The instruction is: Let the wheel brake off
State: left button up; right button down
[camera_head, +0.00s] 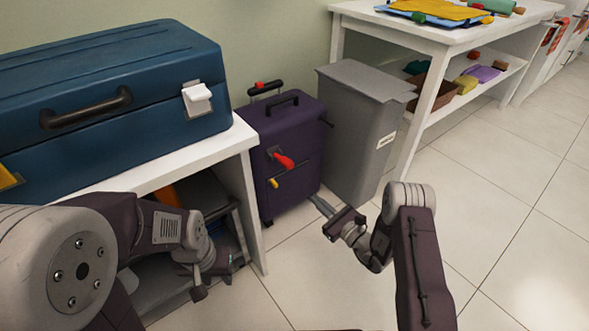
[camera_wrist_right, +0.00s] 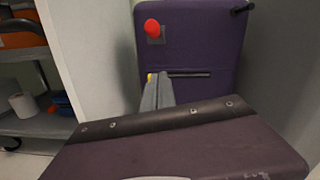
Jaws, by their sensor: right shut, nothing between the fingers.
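The purple suitcase (camera_head: 300,140) stands upright on the floor between the white bench and the grey bin. Its front has a red lever (camera_head: 284,161) on a plate and a small yellow lever (camera_head: 273,183) lower down. A dark wheel (camera_head: 268,222) shows at its bottom corner. My right gripper (camera_head: 318,203) is shut and empty, low in front of the suitcase. In the right wrist view its fingers (camera_wrist_right: 157,92) overlap the lower front, with the red lever (camera_wrist_right: 152,28) above and a bit of yellow (camera_wrist_right: 150,77) at the tips; contact is unclear. My left gripper (camera_head: 210,283) hangs by the bench shelf, jaws unclear.
A blue case (camera_head: 100,90) lies on the white bench (camera_head: 222,148) at left. The grey bin (camera_head: 362,130) stands close right of the suitcase. A white table (camera_head: 440,34) with a lower shelf is behind it. The tiled floor at right is clear.

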aim_at(283, 161)
jog(key=w+a+r+b, duration=0.4)
jog(key=w+a+b, duration=0.3)
jog(key=shift+w+a+r+b, duration=0.2)
jog(key=shift+w+r+b, duration=0.1)
jog(key=shift+w+b, duration=0.1)
